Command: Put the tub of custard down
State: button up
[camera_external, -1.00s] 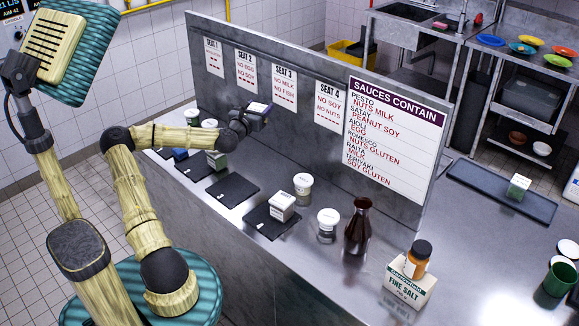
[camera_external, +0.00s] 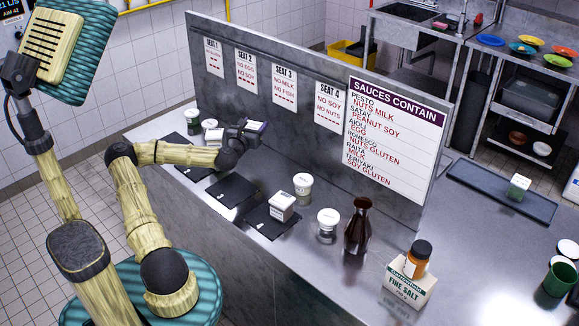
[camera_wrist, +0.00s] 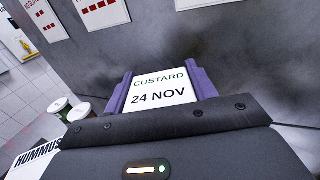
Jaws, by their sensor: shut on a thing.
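The tub of custard (camera_wrist: 158,88) shows in the wrist view as a white label reading "CUSTARD 24 NOV", held between the purple fingers of my gripper (camera_wrist: 160,92). In the external view my gripper (camera_external: 246,130) is low over the counter (camera_external: 325,268), close to the grey partition, below the Seat 2 and Seat 3 cards. The tub's pale top shows there between the fingers. Its sides and underside are hidden, and I cannot tell whether it touches the counter. A bare black mat (camera_external: 231,191) lies in front of my gripper.
Several tubs, one a green-sided tub (camera_external: 193,118), stand left of my gripper. A white box (camera_external: 282,206) sits on another mat (camera_external: 262,224). White-lidded tubs (camera_external: 303,183), a dark bottle (camera_external: 358,230) and a salt box (camera_external: 408,282) stand to the right. The partition (camera_external: 300,125) bounds the back.

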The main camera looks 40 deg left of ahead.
notch_tip(320, 180, down, 6)
jog(key=shift+r, duration=0.25)
jog(key=shift+f, duration=1.95)
jog(key=shift+f, duration=0.2)
jog(key=o, duration=1.1)
jog(key=shift+r, duration=0.1)
